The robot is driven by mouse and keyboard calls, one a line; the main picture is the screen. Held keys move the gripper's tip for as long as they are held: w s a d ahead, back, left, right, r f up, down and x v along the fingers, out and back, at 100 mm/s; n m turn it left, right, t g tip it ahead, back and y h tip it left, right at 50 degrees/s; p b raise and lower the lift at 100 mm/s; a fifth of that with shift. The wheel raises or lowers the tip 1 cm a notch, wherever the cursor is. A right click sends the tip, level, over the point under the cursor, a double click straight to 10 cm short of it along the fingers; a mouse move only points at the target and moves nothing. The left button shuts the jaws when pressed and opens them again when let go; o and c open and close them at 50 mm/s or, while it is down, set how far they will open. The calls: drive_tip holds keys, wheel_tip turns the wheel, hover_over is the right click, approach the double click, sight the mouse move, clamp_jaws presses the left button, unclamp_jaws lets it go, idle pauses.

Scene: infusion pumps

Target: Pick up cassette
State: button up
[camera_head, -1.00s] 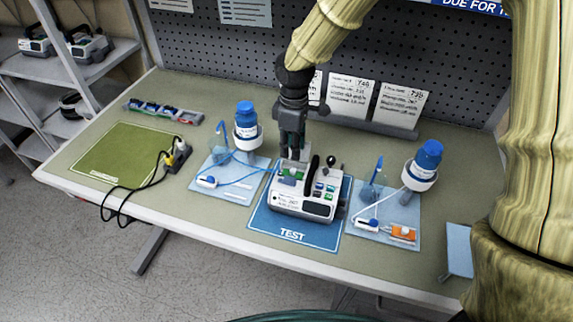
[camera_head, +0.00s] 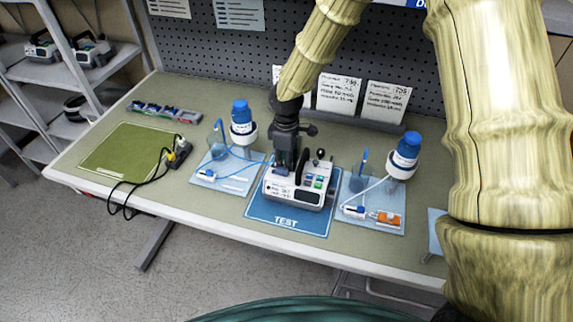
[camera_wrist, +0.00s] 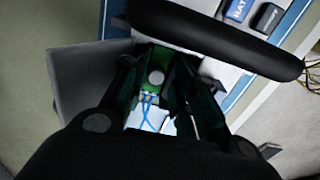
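The white pump (camera_head: 296,195) stands on the blue TEST mat (camera_head: 262,208) with its black handle up. In the wrist view a green cassette (camera_wrist: 157,62) with a pale round spot and thin blue tubes is at the pump. My gripper (camera_head: 284,169) points down at the pump's left rear part, and the cassette is hidden there in the head view. In the wrist view my dark fingers flank the cassette closely; I cannot tell whether they press on it. An orange cassette (camera_head: 387,218) lies on the right pale mat (camera_head: 360,228).
Blue-capped bottles (camera_head: 242,122) stand on each side, with tubing. The pump's black handle (camera_wrist: 215,35) runs close to my fingers. A black-cabled plug block (camera_head: 178,155) and a green mat (camera_head: 128,150) lie to the left. Cards (camera_head: 338,93) stand behind.

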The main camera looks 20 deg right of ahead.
drive_tip(key=shift+w+f, duration=0.15)
drive_tip(key=shift+f, duration=0.3)
drive_tip(key=shift+a, duration=0.1)
drive_tip(key=shift+c, duration=0.5)
drive_tip(key=shift+s+f, duration=0.1)
drive_tip(key=shift+s, duration=0.15)
drive_tip(key=c, duration=0.5)
